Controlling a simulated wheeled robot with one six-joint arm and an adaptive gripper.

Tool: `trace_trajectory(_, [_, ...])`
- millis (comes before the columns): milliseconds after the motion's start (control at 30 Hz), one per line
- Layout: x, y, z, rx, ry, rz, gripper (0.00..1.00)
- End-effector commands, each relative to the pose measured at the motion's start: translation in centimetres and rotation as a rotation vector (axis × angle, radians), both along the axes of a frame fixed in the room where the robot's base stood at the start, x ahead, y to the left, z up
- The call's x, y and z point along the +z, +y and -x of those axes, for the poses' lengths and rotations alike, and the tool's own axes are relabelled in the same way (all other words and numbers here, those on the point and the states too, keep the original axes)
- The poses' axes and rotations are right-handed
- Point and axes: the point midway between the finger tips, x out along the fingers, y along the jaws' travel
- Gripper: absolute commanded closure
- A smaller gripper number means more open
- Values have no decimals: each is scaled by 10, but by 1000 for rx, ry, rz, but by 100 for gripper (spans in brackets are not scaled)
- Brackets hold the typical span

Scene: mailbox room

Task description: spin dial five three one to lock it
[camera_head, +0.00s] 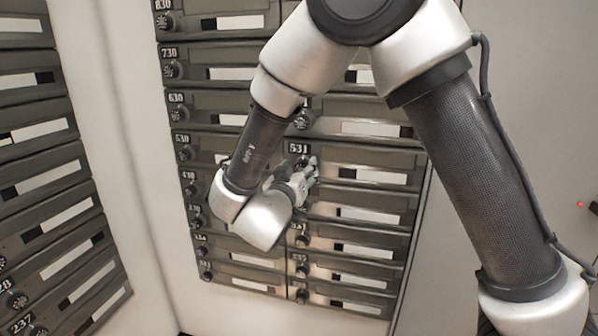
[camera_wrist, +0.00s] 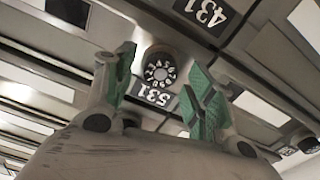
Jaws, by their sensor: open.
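The dial of mailbox 531 (camera_wrist: 160,70) is a round black knob with white marks, next to its "531" label (camera_wrist: 152,94) in the wrist view. In the head view the label (camera_head: 299,148) shows, while the dial is mostly hidden by my gripper. My gripper (camera_wrist: 158,78) is open and empty, its green-padded fingers on either side of the dial in the wrist view. I cannot tell whether they touch it. In the head view my gripper (camera_head: 312,170) is at the left end of the 531 door (camera_head: 365,175).
Mailbox 431 (camera_wrist: 212,12) is the neighbour in the wrist view. Dials of other boxes lie close by, such as the one above 531 (camera_head: 303,119) and the 630 dial (camera_head: 179,114). A second mailbox bank (camera_head: 40,150) stands at the left. A bare wall (camera_head: 540,110) is at the right.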

Motion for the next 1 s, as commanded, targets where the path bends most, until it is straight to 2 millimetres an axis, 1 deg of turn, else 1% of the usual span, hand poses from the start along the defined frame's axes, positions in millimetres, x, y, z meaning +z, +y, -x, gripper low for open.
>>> trace_trajectory(133, [0, 0, 0, 0, 0, 0, 45])
trace_trajectory(167, [0, 0, 0, 0, 0, 0, 47])
trace_trajectory(300, [0, 0, 0, 0, 1, 0, 73])
trace_trajectory(367, [0, 0, 0, 0, 1, 0, 84])
trace_trajectory(400, [0, 0, 0, 0, 1, 0, 91])
trace_trajectory(767, [0, 0, 0, 0, -14, -40, 91])
trace_trajectory(1000, [0, -1, 1, 0, -63, -171, 91])
